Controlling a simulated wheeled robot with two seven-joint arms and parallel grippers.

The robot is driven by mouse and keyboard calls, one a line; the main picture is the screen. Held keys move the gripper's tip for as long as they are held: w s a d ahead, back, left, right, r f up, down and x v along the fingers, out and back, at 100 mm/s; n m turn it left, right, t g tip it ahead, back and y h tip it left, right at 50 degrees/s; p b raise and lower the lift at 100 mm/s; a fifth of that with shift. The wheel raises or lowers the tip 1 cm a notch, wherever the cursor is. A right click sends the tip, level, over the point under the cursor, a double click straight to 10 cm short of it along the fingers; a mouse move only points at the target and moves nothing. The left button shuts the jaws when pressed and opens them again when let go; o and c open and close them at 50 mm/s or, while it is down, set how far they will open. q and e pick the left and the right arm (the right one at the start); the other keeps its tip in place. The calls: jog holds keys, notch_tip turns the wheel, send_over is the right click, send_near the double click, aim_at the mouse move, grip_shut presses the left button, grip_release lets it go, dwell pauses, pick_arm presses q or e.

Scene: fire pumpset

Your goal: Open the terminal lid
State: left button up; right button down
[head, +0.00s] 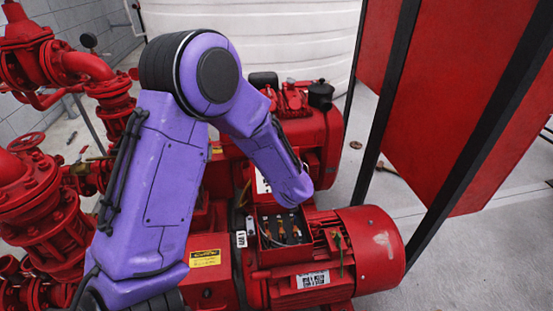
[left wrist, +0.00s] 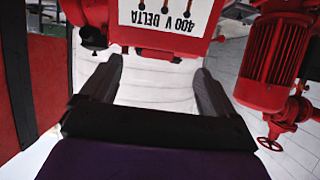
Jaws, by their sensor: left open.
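The terminal box (head: 283,229) on top of the red motor is uncovered, with its terminals and coloured leads showing. The terminal lid stands raised at the box's far side; its white inner label (head: 262,183) shows partly behind my left arm. In the left wrist view the lid's label (left wrist: 165,14), reading "400 V DELTA", appears upside down at the top, on a red plate. My left gripper (left wrist: 155,85) is open, its fingers wide apart, with nothing between them. The lid is beyond the fingers, and I see no contact. In the head view my left arm hides this gripper.
The red motor (head: 365,248) is at the lower right. Red pipes and valves (head: 50,190) crowd the left. A red panel (head: 450,100) with black posts stands at right. A white tank (head: 270,35) is behind. Floor is clear right of the motor.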

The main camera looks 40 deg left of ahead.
pick_arm(q)
jog(key=w+a, duration=0.2)
jog(key=w+a+f, duration=0.1)
jog(key=w+a, duration=0.1)
jog(key=a, duration=0.1)
jog(key=w+a, duration=0.3)
jog(key=shift+a+f, duration=0.2)
jog(key=shift+a, duration=0.05)
jog(key=c, duration=1.5)
jog(key=shift+d, duration=0.15)
jog(key=shift+s+d+r+t+y, duration=0.25)
jog(key=shift+s+d+y, duration=0.1)
jog(key=shift+s+d, duration=0.15)
jog(key=shift+s+d+r+t+y, duration=0.15)
jog(key=shift+s+d+t+y, duration=0.1)
jog(key=shift+s+d+y, duration=0.25)
jog(key=shift+p+v, duration=0.5)
jog(key=shift+v, duration=0.6)
jog(key=shift+d+f, duration=0.15)
jog(key=o, duration=1.5)
pick_arm(e)
jog(key=shift+s+d, duration=0.1)
